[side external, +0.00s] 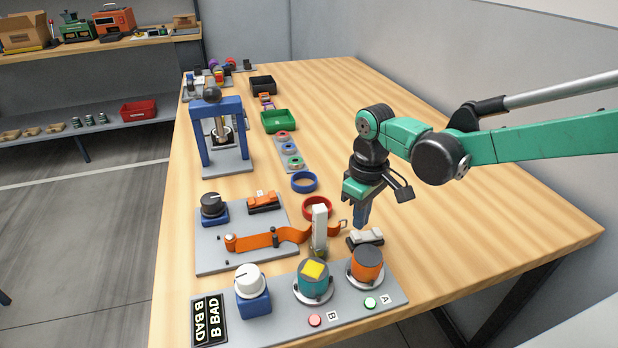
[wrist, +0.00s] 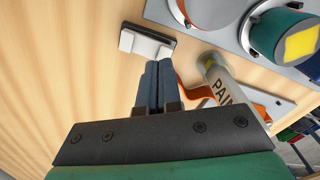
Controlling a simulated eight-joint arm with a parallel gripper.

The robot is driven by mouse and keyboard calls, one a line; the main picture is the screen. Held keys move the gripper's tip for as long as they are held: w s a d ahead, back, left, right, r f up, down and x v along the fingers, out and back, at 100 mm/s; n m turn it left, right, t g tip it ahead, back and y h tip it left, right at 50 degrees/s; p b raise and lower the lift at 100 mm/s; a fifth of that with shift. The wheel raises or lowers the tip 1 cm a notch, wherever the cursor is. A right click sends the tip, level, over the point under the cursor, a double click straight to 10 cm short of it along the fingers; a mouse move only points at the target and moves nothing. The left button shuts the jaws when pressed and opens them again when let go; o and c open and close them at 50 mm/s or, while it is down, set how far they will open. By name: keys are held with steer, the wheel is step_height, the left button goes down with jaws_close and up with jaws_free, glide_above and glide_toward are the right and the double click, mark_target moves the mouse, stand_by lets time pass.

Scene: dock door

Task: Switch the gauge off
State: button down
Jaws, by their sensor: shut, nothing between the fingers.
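My gripper (side external: 360,224) is shut and empty, fingers pointing down, close above the tabletop. Just beside its tips is a small dark block with a white, rocker-like top (side external: 367,237). In the wrist view, this block (wrist: 147,43) lies right beyond my shut fingertips (wrist: 159,66); I cannot tell whether they touch it. I cannot read any marking on it, and which thing is the gauge is not clear. An orange rocker-like switch (side external: 263,202) sits on the grey plate further left, beside a black knob (side external: 211,206).
An upright white tube (side external: 319,229) stands close left of my gripper; its lettering shows in the wrist view (wrist: 222,88). An orange strap (side external: 270,239) runs beside it. A front panel (side external: 340,318) carries orange and teal knobs. The table's right side is clear.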

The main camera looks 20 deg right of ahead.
mark_target(361, 236)
steer(key=shift+f, duration=1.2)
stand_by(0.5)
steer(key=shift+r, duration=3.5)
steer(key=s+d+r+m+t, duration=0.5)
steer(key=s+d+m+t, duration=0.1)
steer(key=s+d, duration=0.6)
steer(key=shift+s+d+t, duration=0.35)
steer(key=shift+d+t, duration=0.15)
steer(key=shift+d, duration=0.15)
steer(key=shift+r, duration=0.1)
